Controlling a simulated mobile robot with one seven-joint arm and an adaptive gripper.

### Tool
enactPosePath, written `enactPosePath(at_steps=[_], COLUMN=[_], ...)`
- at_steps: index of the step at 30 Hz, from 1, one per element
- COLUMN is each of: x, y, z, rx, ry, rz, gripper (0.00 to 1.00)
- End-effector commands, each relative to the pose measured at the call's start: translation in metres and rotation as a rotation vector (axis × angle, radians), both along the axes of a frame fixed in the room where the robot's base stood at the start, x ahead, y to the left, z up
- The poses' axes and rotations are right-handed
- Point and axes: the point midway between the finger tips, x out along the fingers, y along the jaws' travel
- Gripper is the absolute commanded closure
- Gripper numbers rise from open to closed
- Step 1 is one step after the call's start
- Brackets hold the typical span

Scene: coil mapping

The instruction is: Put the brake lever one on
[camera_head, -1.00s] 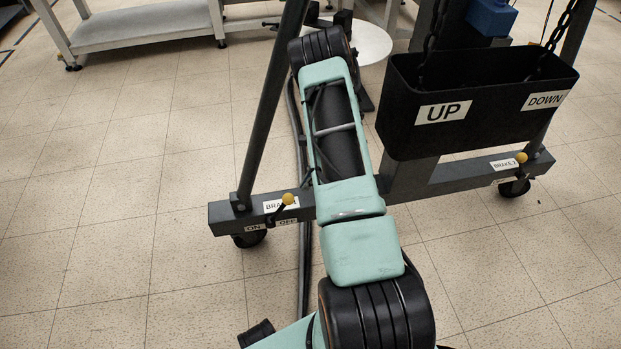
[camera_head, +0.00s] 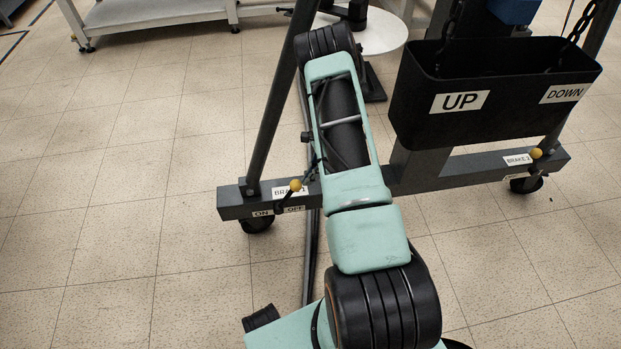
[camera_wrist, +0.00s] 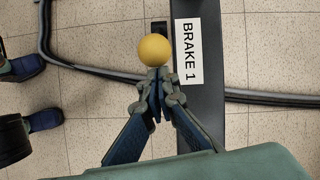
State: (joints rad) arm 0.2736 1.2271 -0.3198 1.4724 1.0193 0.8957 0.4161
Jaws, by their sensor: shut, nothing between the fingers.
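Brake lever one has a yellow ball knob (camera_head: 295,185) on a short dark stem, on the left end of the grey base beam (camera_head: 236,207). The stem leans right, toward the OFF label (camera_head: 294,209); the ON label (camera_head: 262,213) is to its left. In the wrist view the knob (camera_wrist: 155,50) sits beside the "BRAKE 1" label (camera_wrist: 188,52). My gripper (camera_wrist: 158,76) is shut and empty, its fingertips just below the knob in the picture. I cannot tell whether they touch it. In the head view my gripper is hidden behind my arm.
A second yellow-knobbed brake lever (camera_head: 536,153) is on the beam's right end. A black bin (camera_head: 495,105) marked UP and DOWN hangs above the beam. A slanted grey post (camera_head: 274,110) rises near the lever. A dark tube or cable (camera_wrist: 95,68) lies on the floor.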

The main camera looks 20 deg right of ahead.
Motion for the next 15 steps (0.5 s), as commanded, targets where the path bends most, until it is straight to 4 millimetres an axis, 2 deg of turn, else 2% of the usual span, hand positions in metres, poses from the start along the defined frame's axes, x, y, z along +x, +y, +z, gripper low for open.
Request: enactPosePath(at_steps=[9,15], x=[0.011,0.018], y=[0.036,0.062], z=[0.023,0.032], rx=[0.003,0.003], ry=[-0.002,-0.001], rz=[0.004,0.005], gripper=[1.00,1.00])
